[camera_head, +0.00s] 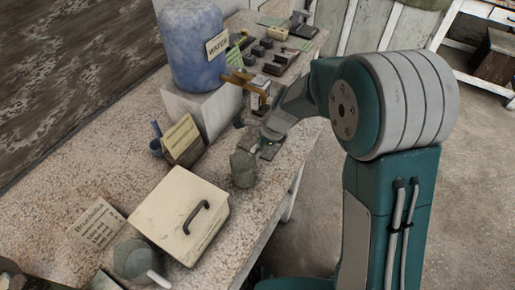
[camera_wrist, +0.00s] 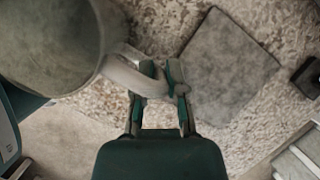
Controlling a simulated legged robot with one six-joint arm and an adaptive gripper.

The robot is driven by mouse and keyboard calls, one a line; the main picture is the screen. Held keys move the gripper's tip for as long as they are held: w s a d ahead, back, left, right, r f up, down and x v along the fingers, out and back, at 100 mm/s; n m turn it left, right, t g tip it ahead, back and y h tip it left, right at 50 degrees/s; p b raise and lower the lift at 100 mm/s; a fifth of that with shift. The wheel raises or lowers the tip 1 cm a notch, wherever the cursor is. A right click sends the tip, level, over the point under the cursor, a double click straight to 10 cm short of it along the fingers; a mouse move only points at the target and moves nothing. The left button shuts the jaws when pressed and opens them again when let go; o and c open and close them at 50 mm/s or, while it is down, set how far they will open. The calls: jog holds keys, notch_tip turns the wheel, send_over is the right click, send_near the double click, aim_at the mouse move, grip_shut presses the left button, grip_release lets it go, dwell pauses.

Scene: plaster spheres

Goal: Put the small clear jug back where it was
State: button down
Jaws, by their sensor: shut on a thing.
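The small jug (camera_head: 243,169) looks grey-green and cloudy in the head view, upright over the front part of the speckled counter. In the wrist view the jug (camera_wrist: 48,42) fills the upper left as a large round body, and its pale curved handle (camera_wrist: 120,72) reaches between my fingers. My gripper (camera_wrist: 161,78) is shut on that handle. In the head view my gripper (camera_head: 262,141) is just behind and right of the jug, its fingertips hard to make out. I cannot tell whether the jug's base touches the counter.
A grey square tile (camera_wrist: 228,65) lies beside the gripper. A cream box (camera_head: 180,213) with a dark handle stands in front, and another jug (camera_head: 134,258) is near the bottom edge. A blue water barrel (camera_head: 192,45) stands on a pale block (camera_head: 205,108) behind. The counter (camera_head: 75,175) is bare at left.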

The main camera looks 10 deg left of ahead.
jog(key=shift+f, duration=0.1)
jog(key=c, duration=0.7)
grip_release()
jog(key=v, duration=1.2)
jog(key=s+d+r+n+t+h, duration=0.1)
jog(key=s+d+r+n+t, duration=0.1)
jog(key=s+d+n, duration=0.3)
jog(key=s+d+r+n+t+h, duration=0.2)
jog(key=s+d+r+n, duration=0.2)
jog(key=s+d, duration=0.3)
jog(key=s+d+r+n+t+h, duration=0.1)
jog(key=s+d+r+n, duration=0.3)
jog(key=s, duration=0.4)
jog(key=shift+s+d+r+n+t+h, duration=0.15)
jog(key=shift+s+d+n+t, duration=0.1)
jog(key=shift+d+n, duration=0.3)
jog(key=shift+s+d+f+n+t+h, duration=0.15)
jog(key=shift+d+n+t, duration=0.15)
jog(key=shift+n, duration=0.35)
jog(key=shift+r, duration=0.1)
